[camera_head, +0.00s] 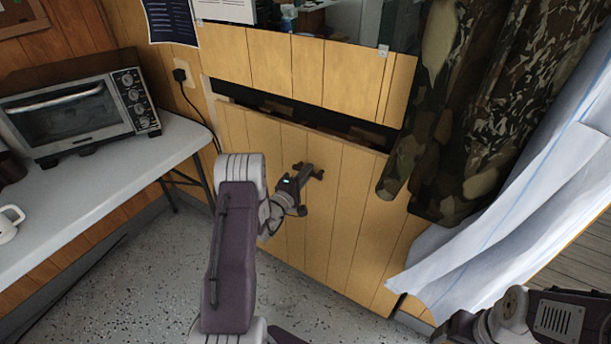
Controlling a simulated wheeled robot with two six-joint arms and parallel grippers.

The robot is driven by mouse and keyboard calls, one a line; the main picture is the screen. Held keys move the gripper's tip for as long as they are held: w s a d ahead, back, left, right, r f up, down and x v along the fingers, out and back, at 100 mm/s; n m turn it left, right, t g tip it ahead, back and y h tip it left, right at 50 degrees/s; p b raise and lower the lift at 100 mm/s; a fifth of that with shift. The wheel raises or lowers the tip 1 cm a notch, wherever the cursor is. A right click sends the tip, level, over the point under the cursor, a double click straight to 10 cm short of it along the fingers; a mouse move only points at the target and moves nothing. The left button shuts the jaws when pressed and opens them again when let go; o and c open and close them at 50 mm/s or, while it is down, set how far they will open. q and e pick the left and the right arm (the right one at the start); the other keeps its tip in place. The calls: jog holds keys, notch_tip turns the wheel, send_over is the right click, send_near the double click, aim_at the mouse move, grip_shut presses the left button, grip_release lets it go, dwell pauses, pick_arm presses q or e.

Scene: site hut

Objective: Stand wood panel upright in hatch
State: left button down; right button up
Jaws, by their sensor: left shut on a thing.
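The wood panel (345,215) is a large board of light vertical planks, low in the wall. It stands close to upright over the hatch (262,100), whose dark opening shows as a long slot above the panel's top edge. Whether the panel still tilts a little is hard to tell. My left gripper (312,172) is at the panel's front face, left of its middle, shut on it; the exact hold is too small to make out. My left arm hides part of the panel's left side. My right gripper (453,327) shows only partly at the bottom right, away from the panel.
A white table (90,205) with a toaster oven (80,112) and a white mug (9,221) stands on the left. A camouflage jacket (455,110) and a pale sheet (500,215) hang on the right, near the panel's right edge. Speckled floor (125,275) lies clear in front.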

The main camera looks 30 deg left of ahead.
pick_arm(q)
jog(key=shift+w+r, duration=0.2)
jog(key=shift+w+b, duration=0.4)
jog(key=shift+w, duration=0.45)
